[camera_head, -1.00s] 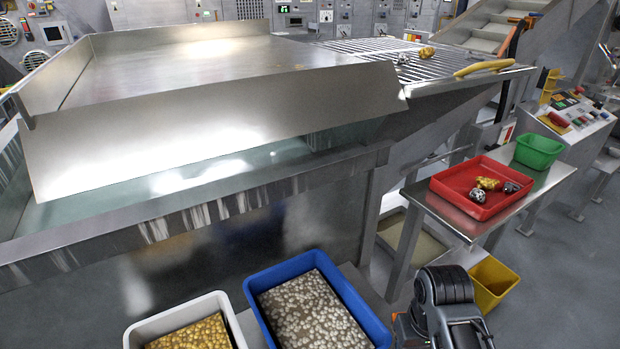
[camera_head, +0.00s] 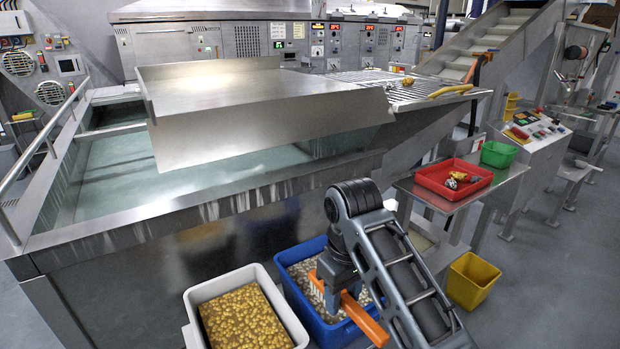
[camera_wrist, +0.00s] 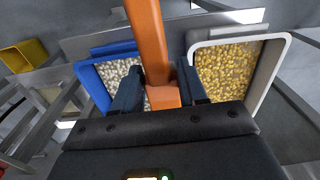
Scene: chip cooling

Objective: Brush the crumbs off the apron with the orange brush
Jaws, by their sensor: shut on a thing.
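My gripper (camera_head: 338,290) is shut on the orange brush (camera_head: 365,320) and holds it over the blue bin at the lower middle of the head view. In the wrist view the orange brush (camera_wrist: 150,45) stands between the two dark fingers of my gripper (camera_wrist: 160,88). The apron (camera_head: 260,118) is the sloped bare metal sheet on the near side of the big machine. The brush is apart from it, lower and nearer. I cannot make out crumbs on the apron at this size.
A blue bin (camera_head: 287,258) of pale chips and a white bin (camera_head: 190,300) of golden chips stand in front of the machine. A red tray (camera_head: 430,178) and green basket (camera_head: 498,153) stand on a side table, with a yellow bin (camera_head: 485,272) below. Floor is free at right.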

